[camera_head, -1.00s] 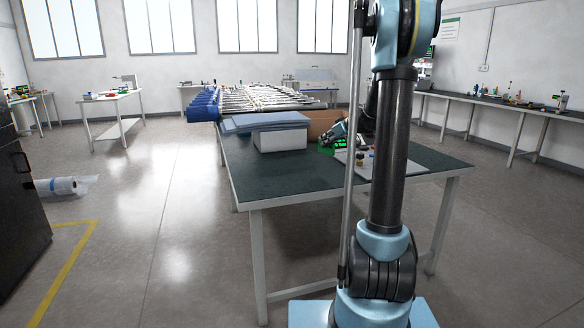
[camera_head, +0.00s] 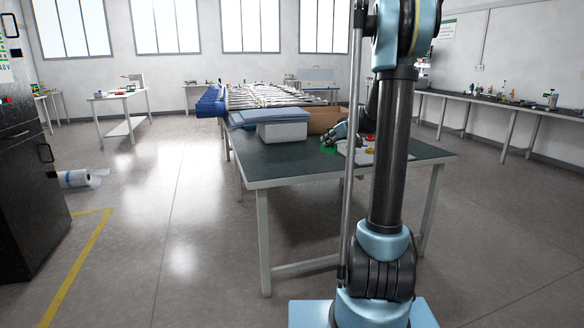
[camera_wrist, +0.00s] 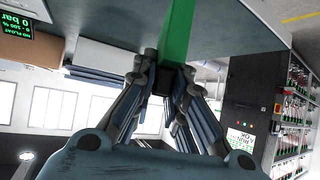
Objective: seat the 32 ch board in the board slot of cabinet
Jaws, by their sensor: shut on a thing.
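My gripper (camera_wrist: 168,78) is shut on a green board (camera_wrist: 177,40), whose long narrow face runs up from the fingertips in the wrist view. The head view shows the gripper (camera_head: 342,131) partly behind my arm, with the green board (camera_head: 328,150) below it, in front of the table top. The exact gap to the table cannot be told. A tall black cabinet (camera_head: 28,190) stands at the left edge of the head view. The wrist view shows a dark cabinet (camera_wrist: 252,100) beside racks of boards (camera_wrist: 294,110). No open slot can be made out.
The dark-topped table (camera_head: 280,170) carries a white box with blue sheets (camera_head: 283,131), a brown carton (camera_head: 326,121) and small parts on a pale mat. A wrapped roll (camera_head: 76,178) lies near the black cabinet. The floor (camera_head: 175,240) between cabinet and table is clear.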

